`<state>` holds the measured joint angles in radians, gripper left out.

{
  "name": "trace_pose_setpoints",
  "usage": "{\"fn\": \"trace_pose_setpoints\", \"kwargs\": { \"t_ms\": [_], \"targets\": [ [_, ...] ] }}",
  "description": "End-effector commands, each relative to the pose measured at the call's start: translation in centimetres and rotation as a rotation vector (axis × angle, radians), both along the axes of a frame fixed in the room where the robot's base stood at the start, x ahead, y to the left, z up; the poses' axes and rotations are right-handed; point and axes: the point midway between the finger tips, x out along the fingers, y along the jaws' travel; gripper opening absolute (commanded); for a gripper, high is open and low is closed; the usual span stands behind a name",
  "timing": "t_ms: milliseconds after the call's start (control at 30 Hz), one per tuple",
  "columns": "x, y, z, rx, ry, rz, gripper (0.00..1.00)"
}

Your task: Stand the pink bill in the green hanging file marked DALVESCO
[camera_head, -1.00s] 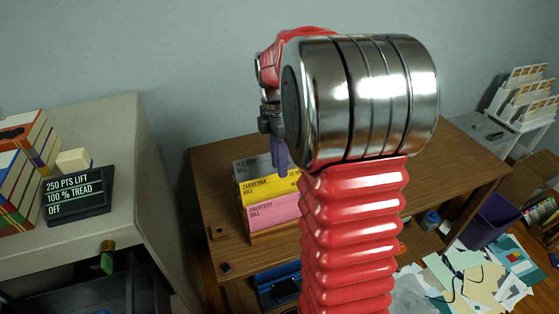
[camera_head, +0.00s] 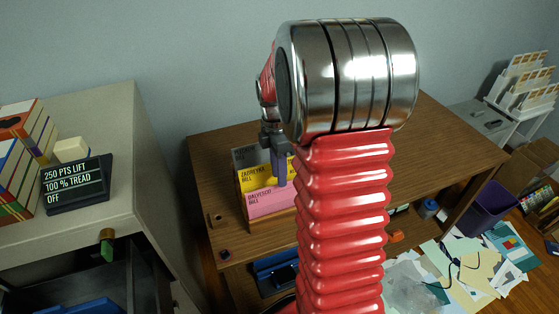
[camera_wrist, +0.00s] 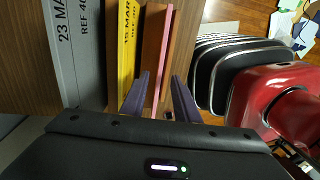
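The pink bill (camera_head: 268,203), with lettering like DALVESCO BILL, stands frontmost in a wooden holder (camera_head: 262,225) on the desk. In the wrist view the pink bill (camera_wrist: 166,45) shows edge-on as a thin strip beside a wooden slat. My gripper (camera_head: 281,182) is above the holder, its purple fingers pointing down. In the wrist view my gripper (camera_wrist: 160,78) is open, one finger on each side of the pink strip; contact is not visible. No green hanging file with a readable DALVESCO mark shows; an open drawer (camera_head: 118,285) is at lower left.
A yellow bill (camera_head: 258,177) and a grey bill (camera_head: 250,154) stand behind the pink one. A cabinet (camera_head: 105,115) on the left carries books and a black display (camera_head: 77,185). A small green piece (camera_head: 107,250) hangs by the drawer. Papers litter the floor at right.

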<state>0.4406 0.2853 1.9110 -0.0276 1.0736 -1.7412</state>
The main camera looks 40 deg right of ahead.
Motion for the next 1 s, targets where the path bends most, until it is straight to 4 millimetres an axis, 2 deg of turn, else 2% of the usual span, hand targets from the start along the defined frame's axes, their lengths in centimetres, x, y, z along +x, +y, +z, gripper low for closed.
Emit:
{"fn": "trace_pose_setpoints", "kwargs": {
  "t_ms": [200, 400, 800, 1000],
  "targets": [
    [-0.4, 0.1, -3.1, 0.001, 0.002, 0.0, 0.28],
    [-0.7, 0.2, -5.2, 0.0, 0.001, 0.0, 0.28],
    [-0.7, 0.2, -5.8, -0.001, -0.002, 0.0, 0.28],
    [-0.7, 0.2, -5.8, -0.001, -0.002, 0.0, 0.15]
  ]
}}
